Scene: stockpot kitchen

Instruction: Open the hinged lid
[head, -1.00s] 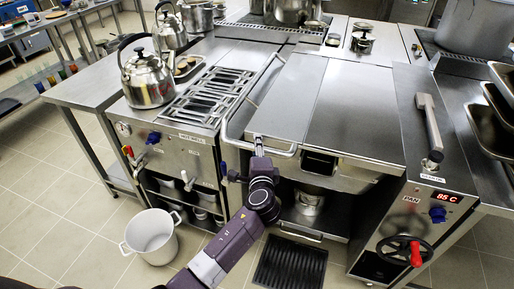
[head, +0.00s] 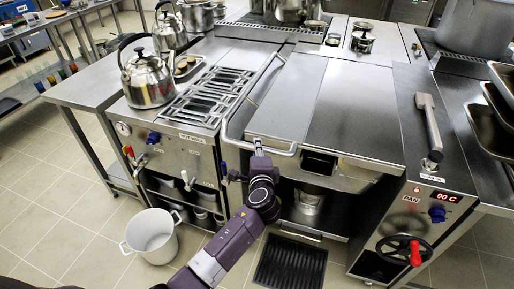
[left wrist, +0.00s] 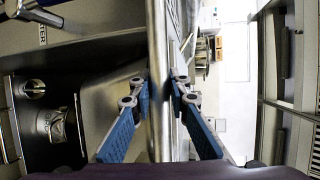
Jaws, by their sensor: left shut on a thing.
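The hinged lid (head: 356,106) is a flat steel cover lying closed over the pan unit in the middle of the head view. A bent bar handle (head: 236,143) runs along its left side and front-left corner. My left gripper (head: 258,147) is at the front stretch of this bar. In the left wrist view the blue-padded fingers of my left gripper (left wrist: 159,95) are shut on the bar (left wrist: 157,60), one on each side of it. My right gripper is out of view.
A kettle (head: 148,79) and a slotted grate (head: 206,96) are left of the lid. A red-handled wheel (head: 405,251) and a display reading 90 C (head: 447,197) are on the right panel. A white pot (head: 152,236) stands on the floor.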

